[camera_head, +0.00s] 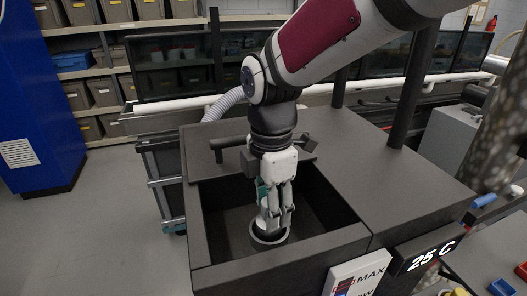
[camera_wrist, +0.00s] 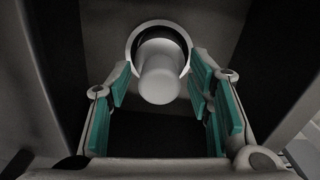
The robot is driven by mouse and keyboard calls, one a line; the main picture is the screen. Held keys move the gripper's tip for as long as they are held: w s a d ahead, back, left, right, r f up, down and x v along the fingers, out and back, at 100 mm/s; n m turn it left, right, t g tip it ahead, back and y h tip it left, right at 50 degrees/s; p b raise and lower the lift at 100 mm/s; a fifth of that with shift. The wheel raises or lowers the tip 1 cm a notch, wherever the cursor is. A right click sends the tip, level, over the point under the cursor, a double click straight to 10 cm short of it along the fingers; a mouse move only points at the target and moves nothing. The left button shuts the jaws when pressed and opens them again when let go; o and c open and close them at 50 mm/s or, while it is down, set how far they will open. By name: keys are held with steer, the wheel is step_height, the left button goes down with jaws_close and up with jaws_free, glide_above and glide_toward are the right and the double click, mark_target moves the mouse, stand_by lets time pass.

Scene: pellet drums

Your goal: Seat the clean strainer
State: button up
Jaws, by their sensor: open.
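My gripper (camera_head: 272,222) reaches down into an open dark bin (camera_head: 345,238) and points at its floor. It also shows in the wrist view (camera_wrist: 163,70), with its teal-padded fingers apart. A pale cylinder, which looks like the strainer (camera_wrist: 160,80), stands between the fingers in the wrist view. A pale ring (camera_wrist: 137,36) curves around its far end; it also shows in the head view (camera_head: 284,240) on the bin floor. The fingers are at either side of the cylinder, apparently without gripping it. How deep the cylinder sits in the ring cannot be told.
Dark bin walls stand close around my gripper. A raised bar (camera_head: 230,143) lies across the bin's back edge. A display reading 25 C (camera_head: 428,256) and a white sign (camera_head: 357,276) are at the front right. A dark cart (camera_head: 165,185) stands at the left.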

step_height(320, 180, up, 11)
steer(key=s+d+f+m+t, duration=0.1)
steer(key=s+d+m+t, duration=0.1)
steer(key=s+d+m, duration=0.4)
steer(key=s+d+f+m+t, duration=0.2)
steer(key=s+d+m, duration=0.3)
steer(key=d+m, duration=0.5)
steer(key=m+t, duration=0.1)
steer(key=m, duration=0.5)
steer(key=shift+s+m+b, duration=0.3)
steer(key=shift+s+b, duration=0.05)
steer(key=shift+d, duration=0.1)
